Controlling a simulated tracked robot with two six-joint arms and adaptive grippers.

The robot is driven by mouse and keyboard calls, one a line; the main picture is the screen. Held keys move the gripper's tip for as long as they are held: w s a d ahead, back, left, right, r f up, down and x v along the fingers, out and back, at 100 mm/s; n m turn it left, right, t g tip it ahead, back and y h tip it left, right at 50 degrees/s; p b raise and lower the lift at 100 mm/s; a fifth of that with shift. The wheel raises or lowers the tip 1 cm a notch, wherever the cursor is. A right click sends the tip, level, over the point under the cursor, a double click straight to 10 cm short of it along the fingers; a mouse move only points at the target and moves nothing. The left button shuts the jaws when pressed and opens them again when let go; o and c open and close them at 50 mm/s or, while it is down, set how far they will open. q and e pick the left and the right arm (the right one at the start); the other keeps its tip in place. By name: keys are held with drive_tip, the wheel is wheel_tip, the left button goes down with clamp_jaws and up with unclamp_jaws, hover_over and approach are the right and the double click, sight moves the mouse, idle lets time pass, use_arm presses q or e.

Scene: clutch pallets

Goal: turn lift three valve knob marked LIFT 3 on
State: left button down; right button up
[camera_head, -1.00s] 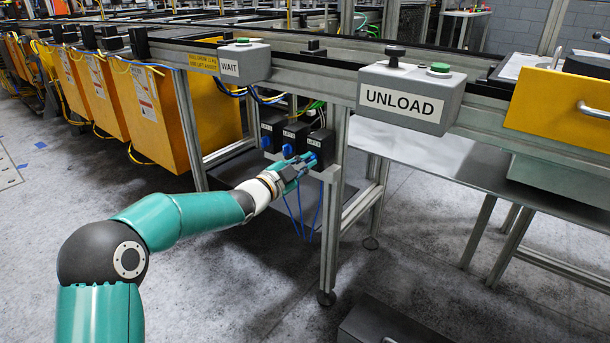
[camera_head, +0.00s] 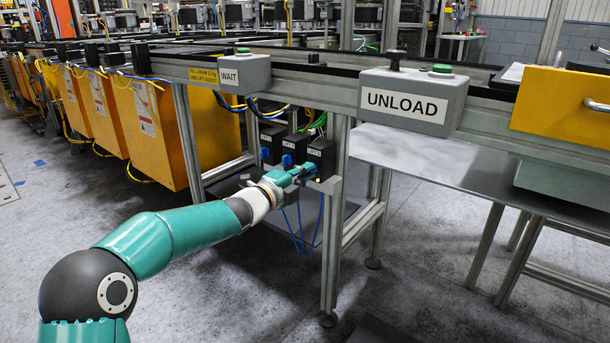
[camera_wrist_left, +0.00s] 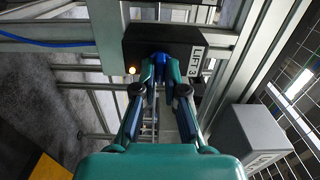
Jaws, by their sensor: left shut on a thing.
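The LIFT 3 valve box (camera_head: 321,156) is the rightmost of three black boxes under the conveyor rail. In the left wrist view the same black box (camera_wrist_left: 165,46) carries the label LIFT 3 (camera_wrist_left: 194,64) at its right end. Its blue knob (camera_wrist_left: 159,59) sits between my left fingertips. My left gripper (camera_head: 308,170) is shut on this knob; its fingers also show in the wrist view (camera_wrist_left: 160,72) and hide part of the knob. A small warm-coloured lamp (camera_wrist_left: 131,70) glows on the box beside the knob. My right gripper is not in view.
Two similar boxes with blue knobs, the middle one (camera_head: 294,150) and the left one (camera_head: 271,143), stand close by. A metal leg (camera_head: 333,235) is just right. Blue hoses (camera_head: 298,230) hang below. The UNLOAD box (camera_head: 412,100) and WAIT box (camera_head: 243,73) are above.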

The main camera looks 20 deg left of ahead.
use_arm(q)
drive_tip(key=shift+d+f, duration=0.2)
drive_tip(key=shift+f, duration=0.2)
drive_tip(key=c, duration=1.3)
unclamp_jaws()
drive_tip(key=shift+c, duration=0.2)
drive_tip(key=shift+o, duration=0.5)
drive_tip(key=shift+a+r, duration=0.1)
drive_tip(key=shift+r, duration=0.1)
drive_tip(key=v, duration=1.2)
